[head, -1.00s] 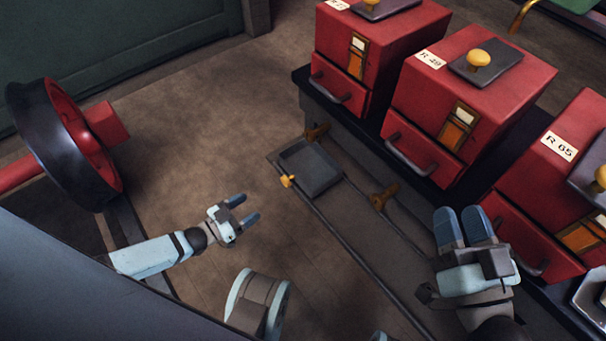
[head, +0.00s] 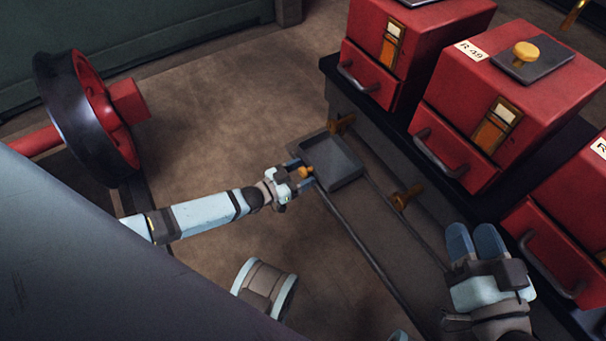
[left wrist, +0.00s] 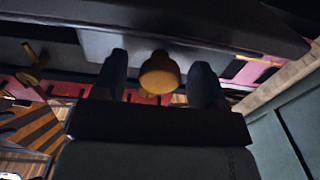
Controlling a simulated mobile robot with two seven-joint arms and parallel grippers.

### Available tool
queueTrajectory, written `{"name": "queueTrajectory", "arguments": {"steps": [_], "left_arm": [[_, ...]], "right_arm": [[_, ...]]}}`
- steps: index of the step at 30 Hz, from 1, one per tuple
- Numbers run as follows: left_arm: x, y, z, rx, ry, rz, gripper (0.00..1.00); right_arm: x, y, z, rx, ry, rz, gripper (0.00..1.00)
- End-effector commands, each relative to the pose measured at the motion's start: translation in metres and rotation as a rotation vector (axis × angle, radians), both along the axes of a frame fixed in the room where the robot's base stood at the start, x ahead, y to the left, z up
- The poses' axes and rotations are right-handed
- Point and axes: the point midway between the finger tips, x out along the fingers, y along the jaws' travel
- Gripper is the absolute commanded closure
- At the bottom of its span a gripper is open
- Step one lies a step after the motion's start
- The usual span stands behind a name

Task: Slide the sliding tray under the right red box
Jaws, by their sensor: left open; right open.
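The sliding tray (head: 333,162) is a shallow dark grey tray on rails along the bench front, at the rails' far end, below the leftmost red box (head: 419,38). Its yellow knob (head: 305,172) faces my left gripper (head: 300,177). That gripper is open, with a finger on either side of the knob. In the left wrist view the knob (left wrist: 159,75) sits between the two fingers, with a gap to each. The right red box (head: 560,225) is partly cut off at the right edge. My right gripper (head: 475,243) is open and empty over the rails, left of that box.
A middle red box (head: 500,95) labelled R 49 stands between the other two on the dark bench. Brown brackets (head: 407,196) hold the rails (head: 360,243). A red and black wheel (head: 88,118) stands at left. The floor between is clear.

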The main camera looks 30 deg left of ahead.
Motion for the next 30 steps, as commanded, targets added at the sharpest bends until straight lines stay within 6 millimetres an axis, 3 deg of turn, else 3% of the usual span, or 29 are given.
{"name": "queueTrajectory", "arguments": {"steps": [10,19,30], "left_arm": [[0.0043,-0.0024,0.0004,0.0,0.0,0.0,0.34],[0.0041,-0.0023,0.0004,0.0,0.0,0.0,1.0],[0.0035,-0.0029,0.0005,-0.001,0.001,0.0,1.0]], "right_arm": [[-0.0001,0.0001,-0.0022,-0.004,0.007,0.003,0.57],[-0.0002,-0.0001,-0.0027,-0.006,0.008,0.003,0.57],[0.0001,-0.0002,0.0013,-0.001,0.0,0.0,0.57]]}}
